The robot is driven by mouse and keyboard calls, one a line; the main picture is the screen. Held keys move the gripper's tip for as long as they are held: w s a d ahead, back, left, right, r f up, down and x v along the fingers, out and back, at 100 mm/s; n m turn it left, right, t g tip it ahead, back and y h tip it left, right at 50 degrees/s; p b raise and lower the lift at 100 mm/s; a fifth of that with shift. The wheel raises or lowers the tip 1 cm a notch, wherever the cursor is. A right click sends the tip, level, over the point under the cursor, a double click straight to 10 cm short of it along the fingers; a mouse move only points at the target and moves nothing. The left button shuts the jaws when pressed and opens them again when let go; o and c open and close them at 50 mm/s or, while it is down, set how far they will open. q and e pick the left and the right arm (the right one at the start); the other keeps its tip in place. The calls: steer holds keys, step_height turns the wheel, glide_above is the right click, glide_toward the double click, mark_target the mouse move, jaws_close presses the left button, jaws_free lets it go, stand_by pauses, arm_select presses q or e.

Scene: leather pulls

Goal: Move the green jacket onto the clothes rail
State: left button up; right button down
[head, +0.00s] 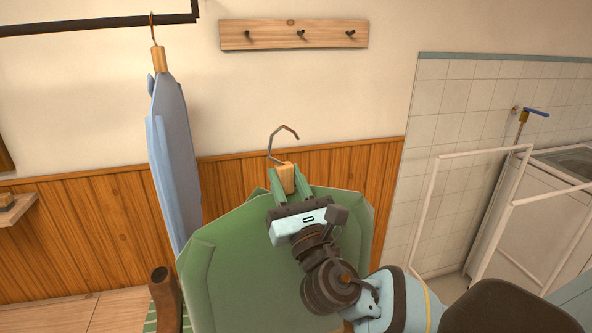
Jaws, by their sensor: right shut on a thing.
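The green jacket (232,258) hangs from a hanger with a wire hook and a wooden neck block (286,178). My right gripper (287,180) is shut on the wooden block, in front of the jacket. The hanger's hook (283,140) is empty and points up, clear of any rail. The dark clothes rail (105,24) shows at the top left, above and to the left of the jacket. My left gripper is not in view. My right gripper and arm hide part of the jacket.
A blue garment (172,150) hangs on the rail by its own hanger. A wooden board with pegs (293,34) is on the wall. A white rack frame (440,215) and a white appliance (545,205) stand at the right. A brown boot (165,298) stands below the blue garment.

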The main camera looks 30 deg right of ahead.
mark_target(251, 241)
steer(key=shift+y, duration=0.4)
steer(key=a+f, duration=0.8)
steer(key=f, duration=0.1)
steer(key=shift+s, duration=0.15)
steer(key=s+a+f+y, duration=0.1)
steer(key=a+f, duration=0.1)
steer(key=a, duration=0.1)
steer(key=s+a+f+n+y, duration=0.1)
steer(key=a+f, duration=0.1)
steer(key=a, duration=0.2)
steer(key=s+a+f, duration=0.1)
steer(key=a+f, duration=0.1)
steer(key=a, duration=0.2)
steer(key=shift+s+f+n+t+y, duration=0.2)
steer(key=shift+n+t+y, duration=0.1)
steer(key=shift+n+y, duration=0.1)
steer(key=shift+s+a+f, duration=0.1)
steer(key=shift+s+a, duration=0.1)
steer(key=shift+a, duration=0.25)
